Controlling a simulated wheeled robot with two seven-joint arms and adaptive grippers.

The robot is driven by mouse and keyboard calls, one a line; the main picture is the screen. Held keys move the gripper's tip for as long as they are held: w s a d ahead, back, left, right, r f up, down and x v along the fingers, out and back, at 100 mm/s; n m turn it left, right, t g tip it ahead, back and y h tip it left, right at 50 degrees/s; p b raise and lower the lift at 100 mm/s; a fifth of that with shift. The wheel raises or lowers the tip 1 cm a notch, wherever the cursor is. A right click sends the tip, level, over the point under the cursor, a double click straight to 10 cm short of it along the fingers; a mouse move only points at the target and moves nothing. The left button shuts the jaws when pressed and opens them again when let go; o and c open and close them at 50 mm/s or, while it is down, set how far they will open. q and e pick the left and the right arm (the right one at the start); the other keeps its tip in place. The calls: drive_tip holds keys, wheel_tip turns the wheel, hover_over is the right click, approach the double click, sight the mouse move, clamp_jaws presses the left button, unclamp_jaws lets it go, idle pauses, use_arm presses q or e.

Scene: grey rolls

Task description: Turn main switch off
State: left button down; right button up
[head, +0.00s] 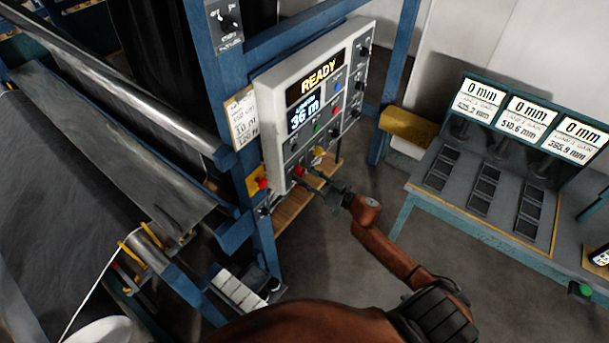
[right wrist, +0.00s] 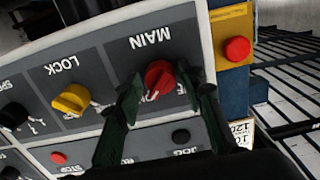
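The main switch is a red rotary knob (right wrist: 157,73) under the label MAIN, which appears upside down in the right wrist view. A white pointer mark shows on it. In the head view it is the red knob (head: 299,171) low on the grey control panel (head: 347,58). My right gripper (head: 316,187) is at the panel's lower edge. In the right wrist view its dark fingers (right wrist: 163,88) are apart, one on each side of the red knob. I cannot tell whether they touch it. The lettering beside the knob is partly hidden by the fingers. My left gripper is not in view.
A yellow LOCK knob (right wrist: 72,99) sits beside the main switch. A red button on a yellow plate (right wrist: 236,49) is on the other side. A blue frame post (head: 221,78) and rollers stand left. A bench with displays (head: 478,190) stands right.

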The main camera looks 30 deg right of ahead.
drive_tip(key=c, duration=0.8)
drive_tip(key=shift+c, duration=0.2)
drive_tip(key=shift+n, duration=0.3)
drive_tip(key=n+b, duration=0.7)
drive_tip(key=n, duration=1)
drive_tip(key=shift+d+b, duration=0.1)
drive_tip(key=shift+b, duration=0.3)
drive_tip(key=shift+n, duration=0.4)
drive_tip(key=o, duration=1.2)
drive_tip(key=shift+c, duration=0.2)
